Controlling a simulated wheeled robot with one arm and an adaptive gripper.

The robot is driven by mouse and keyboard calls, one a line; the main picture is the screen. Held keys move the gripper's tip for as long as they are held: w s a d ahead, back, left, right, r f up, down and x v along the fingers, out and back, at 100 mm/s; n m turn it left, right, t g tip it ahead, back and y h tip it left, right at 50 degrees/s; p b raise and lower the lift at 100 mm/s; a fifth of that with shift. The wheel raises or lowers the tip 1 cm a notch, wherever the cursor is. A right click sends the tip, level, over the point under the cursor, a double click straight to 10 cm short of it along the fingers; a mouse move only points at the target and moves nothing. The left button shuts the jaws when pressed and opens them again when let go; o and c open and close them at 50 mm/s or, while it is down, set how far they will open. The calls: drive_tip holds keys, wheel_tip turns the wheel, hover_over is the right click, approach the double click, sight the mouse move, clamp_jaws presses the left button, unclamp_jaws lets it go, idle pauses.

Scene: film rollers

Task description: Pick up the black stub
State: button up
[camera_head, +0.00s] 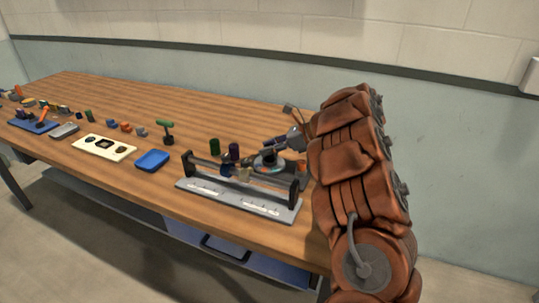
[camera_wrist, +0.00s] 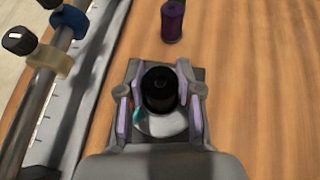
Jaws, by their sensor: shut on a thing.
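The black stub (camera_wrist: 159,88) is a short dark cylinder, seen from above in the wrist view. It stands between the purple-padded fingers of my gripper (camera_wrist: 160,98), which is shut on it. A pale round disc (camera_wrist: 160,123) with a teal patch shows just below the stub. In the head view my gripper (camera_head: 270,153) is low over the right part of the table, behind the roller rack. The stub is too small and too covered there to make out clearly. I cannot tell whether the stub touches what is under it.
The roller rack (camera_head: 240,203) with its bar and rings stands close in front of my gripper. A purple cylinder (camera_head: 234,151) and a green cylinder (camera_head: 214,146) stand to the left. A blue tray (camera_head: 152,160) lies further left. The wooden table's back is mostly clear.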

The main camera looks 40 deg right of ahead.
clamp_jaws()
idle(0.4)
